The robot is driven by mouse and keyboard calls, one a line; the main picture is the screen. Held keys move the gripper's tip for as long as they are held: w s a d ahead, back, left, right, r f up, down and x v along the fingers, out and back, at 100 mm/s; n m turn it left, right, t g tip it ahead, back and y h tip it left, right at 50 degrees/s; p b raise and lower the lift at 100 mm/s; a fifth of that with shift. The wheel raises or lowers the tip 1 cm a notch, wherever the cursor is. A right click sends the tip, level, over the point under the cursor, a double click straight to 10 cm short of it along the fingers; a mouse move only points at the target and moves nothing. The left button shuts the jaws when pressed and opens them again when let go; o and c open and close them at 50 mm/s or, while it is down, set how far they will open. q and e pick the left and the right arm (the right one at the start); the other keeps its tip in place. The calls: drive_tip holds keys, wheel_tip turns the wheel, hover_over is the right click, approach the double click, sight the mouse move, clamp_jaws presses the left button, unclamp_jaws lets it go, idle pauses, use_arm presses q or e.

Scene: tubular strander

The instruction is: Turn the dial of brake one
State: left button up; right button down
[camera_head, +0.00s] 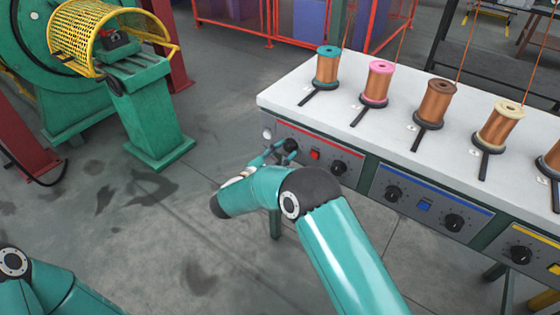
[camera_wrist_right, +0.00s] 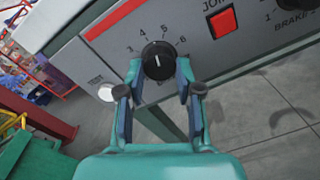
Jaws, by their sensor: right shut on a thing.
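A black round dial (camera_wrist_right: 158,58) sits on the grey panel face in the right wrist view, with the numbers 3 to 6 printed around its upper side. A pale mark shows on its face. It also shows at the left end of the red-striped panel in the head view (camera_head: 290,145). My right gripper (camera_wrist_right: 159,72) is shut on this dial, one finger on each side of it. The right gripper (camera_head: 276,152) is partly hidden by its own wrist in the head view. My left gripper is out of view.
A red button (camera_wrist_right: 222,22) is right of the dial, with another dial (camera_head: 338,168) beyond it. A white round button (camera_wrist_right: 106,92) is at the left. Spools of wire, including a teal-topped one (camera_head: 327,68), stand on the bench top (camera_head: 285,92).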

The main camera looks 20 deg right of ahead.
drive_tip(key=m+b, duration=0.1)
drive_tip(key=b, duration=0.1)
drive_tip(key=m+b, duration=0.2)
drive_tip(key=shift+d+f, duration=0.2)
drive_tip(key=shift+r+m+b, duration=0.2)
drive_tip(key=shift+m+b, duration=0.6)
drive_tip(key=shift+b, duration=0.05)
drive_tip(key=shift+d, duration=0.1)
drive_tip(key=c, duration=0.8)
unclamp_jaws()
drive_tip(key=shift+o, duration=0.2)
drive_tip(key=shift+s+a, duration=0.25)
drive_tip(key=shift+a, duration=0.3)
drive_tip(key=v, duration=1.1)
